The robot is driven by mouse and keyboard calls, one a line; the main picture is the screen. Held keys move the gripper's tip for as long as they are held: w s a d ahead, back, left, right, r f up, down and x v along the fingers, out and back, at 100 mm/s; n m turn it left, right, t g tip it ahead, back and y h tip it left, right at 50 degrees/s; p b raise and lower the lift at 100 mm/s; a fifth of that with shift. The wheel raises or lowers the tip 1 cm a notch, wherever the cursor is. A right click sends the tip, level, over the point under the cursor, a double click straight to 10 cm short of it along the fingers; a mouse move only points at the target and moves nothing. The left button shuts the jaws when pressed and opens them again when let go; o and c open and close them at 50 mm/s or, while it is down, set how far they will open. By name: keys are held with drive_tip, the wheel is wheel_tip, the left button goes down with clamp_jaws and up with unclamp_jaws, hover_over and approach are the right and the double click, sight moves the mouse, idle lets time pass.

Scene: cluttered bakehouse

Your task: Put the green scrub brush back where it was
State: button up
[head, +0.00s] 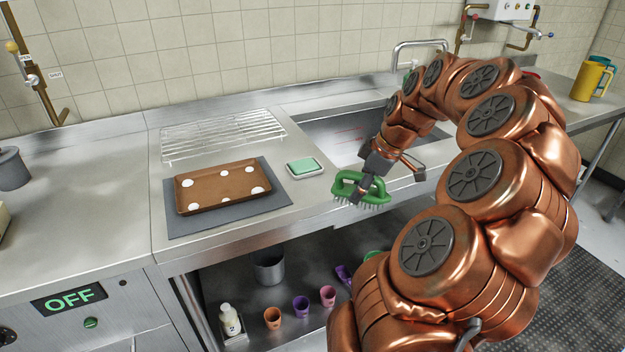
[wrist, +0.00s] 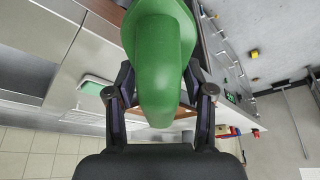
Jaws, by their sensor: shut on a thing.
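The green scrub brush (head: 347,186) has a looped handle and pale bristles that point down. My gripper (head: 366,190) is shut on its handle and holds it at the front edge of the steel counter, right of the green sponge. I cannot tell from the head view how high it is above the counter. In the wrist view the brush (wrist: 160,60) fills the upper middle, between the two dark fingers of my gripper (wrist: 160,95). My arm hides part of the sink and the counter behind it.
A green sponge in a pale dish (head: 305,168) sits left of the brush. A brown tray (head: 215,202) with white spots lies on a dark mat (head: 190,228), and a wire rack (head: 225,130) is behind. The sink (head: 335,135) is behind the brush. Cups (head: 301,306) and a bottle (head: 230,320) stand below.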

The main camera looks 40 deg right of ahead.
drive_tip(key=w+p, duration=0.1)
drive_tip(key=w, duration=0.4)
drive_tip(key=w+d+p, duration=0.1)
drive_tip(key=w+p, duration=0.1)
drive_tip(key=w, duration=0.2)
drive_tip(key=w+f+p, duration=0.1)
drive_tip(key=w, duration=0.4)
drive_tip(key=shift+w+d, duration=0.3)
drive_tip(key=shift+w+f+p, duration=0.2)
drive_tip(key=shift+w+p, duration=0.15)
drive_tip(key=shift+w, duration=0.1)
drive_tip(key=shift+a+f+p, duration=0.1)
drive_tip(key=shift+f+p, duration=0.75)
drive_tip(key=shift+f, duration=0.9)
drive_tip(key=shift+f, duration=0.15)
drive_tip(key=o, duration=1.4)
drive_tip(key=shift+o, duration=0.2)
